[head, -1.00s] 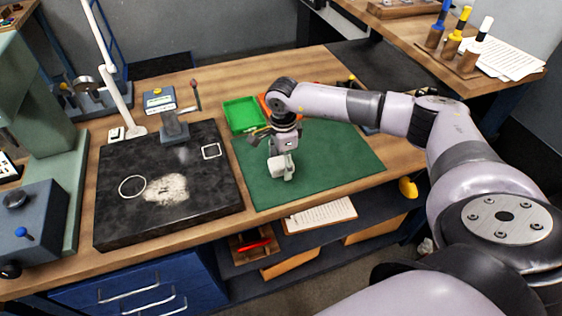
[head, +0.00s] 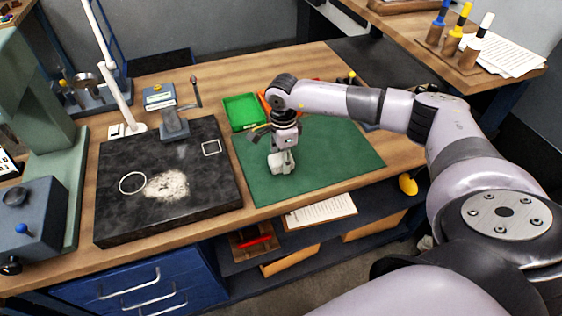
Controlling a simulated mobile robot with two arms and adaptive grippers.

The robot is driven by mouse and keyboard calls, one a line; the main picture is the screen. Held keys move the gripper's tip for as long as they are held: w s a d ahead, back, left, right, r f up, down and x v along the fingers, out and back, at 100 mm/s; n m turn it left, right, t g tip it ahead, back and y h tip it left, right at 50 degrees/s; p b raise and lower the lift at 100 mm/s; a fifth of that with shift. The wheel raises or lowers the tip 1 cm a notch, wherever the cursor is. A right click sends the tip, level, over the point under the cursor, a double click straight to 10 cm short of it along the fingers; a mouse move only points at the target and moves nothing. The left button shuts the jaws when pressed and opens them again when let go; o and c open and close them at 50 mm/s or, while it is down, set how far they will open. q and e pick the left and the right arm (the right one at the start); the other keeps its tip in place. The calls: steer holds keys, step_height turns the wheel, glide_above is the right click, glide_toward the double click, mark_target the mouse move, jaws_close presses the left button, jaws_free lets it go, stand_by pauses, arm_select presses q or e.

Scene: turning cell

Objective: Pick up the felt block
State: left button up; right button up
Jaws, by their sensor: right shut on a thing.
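My right gripper (head: 281,161) points down over the green mat (head: 335,150), near the mat's left part. It is shut on a small pale block, which I take to be the felt block (head: 281,167). The block is partly hidden by the fingers and similar to them in colour, so its outline is hard to make out. I cannot tell for sure how far it is above the mat. My left gripper is not in view.
Left of the mat lies a dark stone plate (head: 115,215) with a white chalky patch and two white outlines. A gauge stand (head: 173,122) is on its back edge. A green tray (head: 243,111) stands behind the gripper. The mat's right side is clear.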

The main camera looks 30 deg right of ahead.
mark_target(282, 158)
steer(key=shift+r, duration=0.5)
step_height(282, 158, up, 19)
steer(key=b, duration=0.5)
steer(key=o, duration=0.6)
steer(key=c, duration=0.5)
